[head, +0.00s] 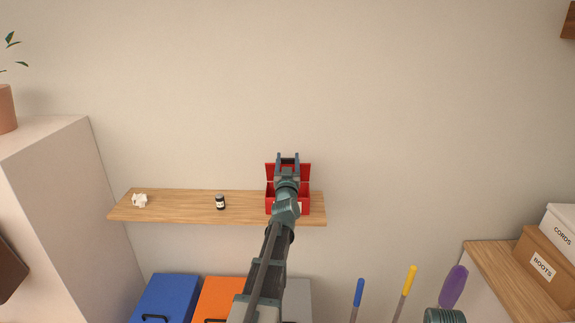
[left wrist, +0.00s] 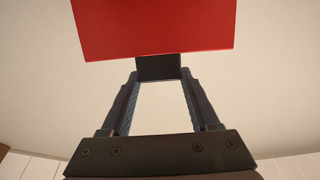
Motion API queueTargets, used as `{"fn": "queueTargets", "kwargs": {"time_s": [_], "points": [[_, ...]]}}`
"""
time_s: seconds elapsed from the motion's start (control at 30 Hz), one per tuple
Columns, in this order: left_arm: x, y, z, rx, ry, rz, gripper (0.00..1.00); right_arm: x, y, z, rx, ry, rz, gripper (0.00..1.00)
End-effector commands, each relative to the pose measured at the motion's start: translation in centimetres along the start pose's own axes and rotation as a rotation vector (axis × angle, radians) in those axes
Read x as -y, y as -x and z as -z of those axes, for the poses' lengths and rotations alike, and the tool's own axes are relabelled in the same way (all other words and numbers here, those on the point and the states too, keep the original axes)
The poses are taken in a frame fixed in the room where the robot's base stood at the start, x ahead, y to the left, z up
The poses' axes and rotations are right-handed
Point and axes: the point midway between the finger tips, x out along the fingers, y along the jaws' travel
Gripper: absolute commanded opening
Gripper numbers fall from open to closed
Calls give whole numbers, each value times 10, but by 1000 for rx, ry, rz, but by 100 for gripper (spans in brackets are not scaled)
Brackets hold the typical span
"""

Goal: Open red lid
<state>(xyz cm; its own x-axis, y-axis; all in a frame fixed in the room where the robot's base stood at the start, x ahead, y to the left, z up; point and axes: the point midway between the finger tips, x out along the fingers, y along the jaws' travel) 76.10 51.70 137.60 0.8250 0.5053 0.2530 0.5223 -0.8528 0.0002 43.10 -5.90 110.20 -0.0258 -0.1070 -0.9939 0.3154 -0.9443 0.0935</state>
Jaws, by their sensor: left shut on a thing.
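The red box (head: 304,207) stands at the right end of the wooden shelf, partly hidden behind my left arm. Its red lid (head: 304,173) shows above and behind the box front and looks raised. In the left wrist view the red lid (left wrist: 155,28) fills the top as a flat panel. A dark tab (left wrist: 158,67) sticks out from its edge. My left gripper (head: 288,158) is at the lid, and in the wrist view its fingertips (left wrist: 158,77) are shut on the dark tab. How far the lid is tilted is hard to tell.
The wooden shelf (head: 170,207) also holds a crumpled white thing (head: 139,200) and a small dark jar (head: 220,202). Below stand a blue bin (head: 168,295) and an orange bin (head: 217,293). Coloured handles rise at lower right. The wall above the shelf is bare.

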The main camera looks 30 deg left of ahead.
Motion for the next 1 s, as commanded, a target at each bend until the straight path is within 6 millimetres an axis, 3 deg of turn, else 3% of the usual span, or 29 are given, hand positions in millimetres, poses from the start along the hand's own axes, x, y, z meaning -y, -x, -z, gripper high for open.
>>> {"fn": "queueTargets", "kwargs": {"time_s": [0.1,0.5,1.0], "points": [[0,-21,6,-7,-1,3,0,-1,10,-1,0,-2,0,50],[0,-63,3,-6,-1,3,0,-2,18,-1,0,-2,0,50],[0,-80,-2,-5,-1,2,0,-2,18,-1,0,-1,0,50]]}}
